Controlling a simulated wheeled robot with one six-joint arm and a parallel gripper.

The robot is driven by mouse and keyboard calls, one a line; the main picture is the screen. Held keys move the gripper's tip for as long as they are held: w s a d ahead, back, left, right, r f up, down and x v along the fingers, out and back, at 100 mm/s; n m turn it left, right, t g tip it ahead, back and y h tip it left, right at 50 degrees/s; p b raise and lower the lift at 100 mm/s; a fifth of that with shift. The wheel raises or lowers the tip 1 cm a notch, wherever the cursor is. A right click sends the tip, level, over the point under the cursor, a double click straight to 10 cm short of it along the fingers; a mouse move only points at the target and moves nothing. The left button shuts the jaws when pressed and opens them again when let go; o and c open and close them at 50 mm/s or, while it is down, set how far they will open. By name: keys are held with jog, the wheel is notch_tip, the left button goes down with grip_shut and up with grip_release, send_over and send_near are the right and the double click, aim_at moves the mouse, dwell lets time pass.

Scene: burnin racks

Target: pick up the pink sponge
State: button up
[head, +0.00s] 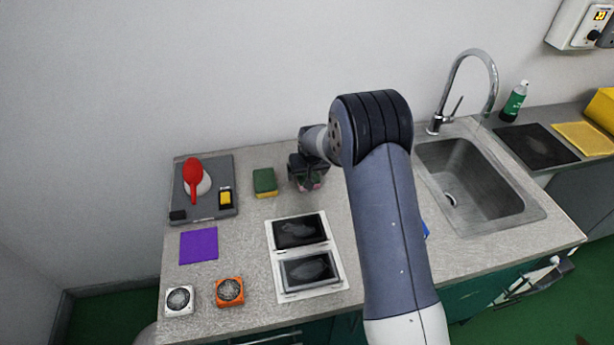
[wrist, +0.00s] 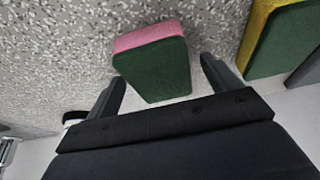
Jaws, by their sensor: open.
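The pink sponge (wrist: 152,38) has a dark green scouring side and lies on the speckled counter. In the wrist view it sits between and just ahead of my two fingers, with a gap to the right finger; whether the left one touches it I cannot tell. My gripper (wrist: 163,72) is open and holds nothing. In the head view my gripper (head: 306,178) is low over the counter near the back wall, and only a small pink part of the sponge (head: 316,186) shows beneath it. My gripper hides the rest.
A yellow and green sponge (head: 264,183) stands just left of my gripper, close to the right finger in the wrist view (wrist: 285,38). A grey tray (head: 212,211) with a red brush, a purple cloth (head: 198,246) and a white panel (head: 303,260) lie nearby. The sink (head: 478,185) is right.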

jog(key=shift+f+b, duration=0.25)
jog(key=shift+b, duration=0.1)
jog(key=shift+c, duration=0.4)
jog(key=c, duration=1)
jog(key=shift+r, duration=0.15)
jog(key=shift+r+p, duration=0.2)
jog(key=shift+p, duration=0.3)
notch_tip(320, 180, up, 10)
jog(key=shift+f+b, duration=0.1)
jog(key=shift+b, duration=1.1)
